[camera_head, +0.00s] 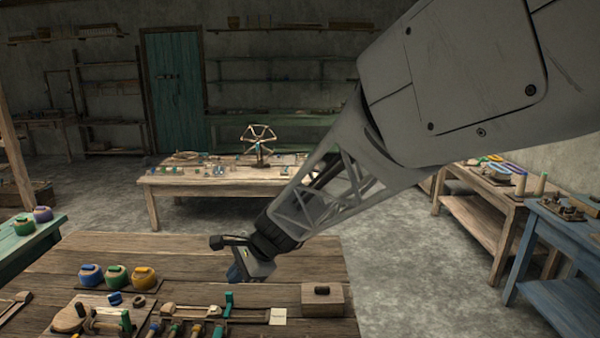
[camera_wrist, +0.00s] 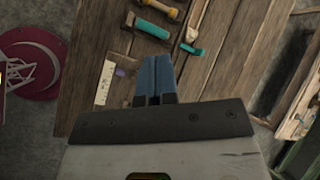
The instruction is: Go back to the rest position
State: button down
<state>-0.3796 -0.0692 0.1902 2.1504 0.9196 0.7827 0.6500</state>
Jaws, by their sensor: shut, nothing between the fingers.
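My gripper (camera_wrist: 155,78) shows in the wrist view as two blue fingers pressed together with nothing between them. In the head view my gripper (camera_head: 236,273) hangs at the end of my arm, above the wooden table (camera_head: 180,250) in the foreground. The fingers are partly hidden there behind the wrist. They appear apart from the things on the table, though the exact height is hard to tell.
Blue, green and yellow yarn pots (camera_head: 117,277) stand left on the table, with wooden tools (camera_head: 190,328) at its front. A wooden block (camera_head: 322,299) sits at the right edge. A blue table (camera_head: 560,240) stands right, another wooden table (camera_head: 220,180) behind. Floor between is clear.

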jog(key=s+d+r+n+h, duration=0.1)
jog(key=s+d+n+h, duration=0.1)
jog(key=s+d, duration=0.6)
jog(key=s+d+r+n+t+h, duration=0.1)
jog(key=s+d+n, duration=0.4)
jog(key=d, duration=0.8)
jog(key=s+d+r+n+t+h, duration=0.1)
jog(key=s+d+r+n+h, duration=0.2)
jog(key=s+d, duration=0.8)
jog(key=shift+s+d+h, duration=0.3)
jog(key=shift+d+h, duration=0.05)
jog(key=shift+h, duration=0.55)
jog(key=shift+r, duration=0.1)
